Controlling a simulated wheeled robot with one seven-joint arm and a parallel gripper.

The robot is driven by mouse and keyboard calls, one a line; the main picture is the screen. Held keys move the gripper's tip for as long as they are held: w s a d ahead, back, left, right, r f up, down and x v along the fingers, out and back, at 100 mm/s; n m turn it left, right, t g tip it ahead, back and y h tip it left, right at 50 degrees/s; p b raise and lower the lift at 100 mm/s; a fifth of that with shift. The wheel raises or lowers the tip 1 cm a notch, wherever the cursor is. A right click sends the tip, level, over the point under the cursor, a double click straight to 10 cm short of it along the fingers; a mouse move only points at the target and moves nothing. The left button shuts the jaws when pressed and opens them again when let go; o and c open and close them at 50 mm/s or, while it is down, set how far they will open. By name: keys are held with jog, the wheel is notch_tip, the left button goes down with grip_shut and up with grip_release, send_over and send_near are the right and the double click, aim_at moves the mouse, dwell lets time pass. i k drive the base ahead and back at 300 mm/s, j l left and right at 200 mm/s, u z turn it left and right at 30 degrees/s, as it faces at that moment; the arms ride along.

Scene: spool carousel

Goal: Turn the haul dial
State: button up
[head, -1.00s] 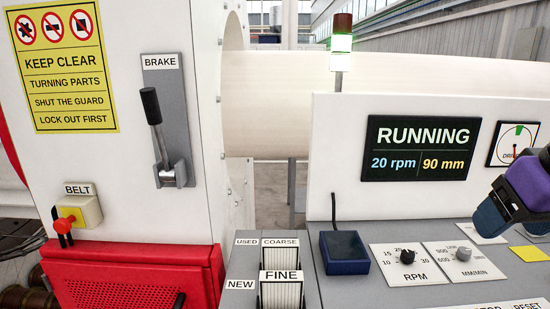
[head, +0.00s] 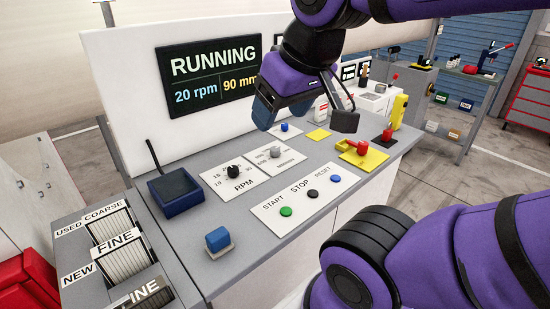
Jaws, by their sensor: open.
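The haul dial (head: 275,152) is a small grey knob on a white plate on the console top. In the earlier head view its plate is lettered MM/MIN. The RPM dial (head: 233,172) is a black knob on its own plate just to the left. My gripper (head: 305,117) is open and empty, its fingers pointing down. In the picture it is above and to the right of the haul dial, apart from it. The display (head: 207,78) reads RUNNING, 20 rpm, 90 mm, partly covered by my gripper.
START (head: 286,212), STOP (head: 312,193) and RESET (head: 335,179) buttons sit in front of the dials. A dark blue tray (head: 175,192) and a blue block (head: 217,239) are at the left. A red switch on a yellow base (head: 362,157) is at the right.

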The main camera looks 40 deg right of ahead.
aim_at(274, 151)
jog(key=k+l+z, duration=0.15)
jog(key=l+z, duration=0.2)
jog(key=k+l+z, duration=0.15)
jog(key=l+z, duration=0.15)
jog(key=l, duration=0.15)
jog(key=l+z, duration=0.35)
jog(key=k+l, duration=0.05)
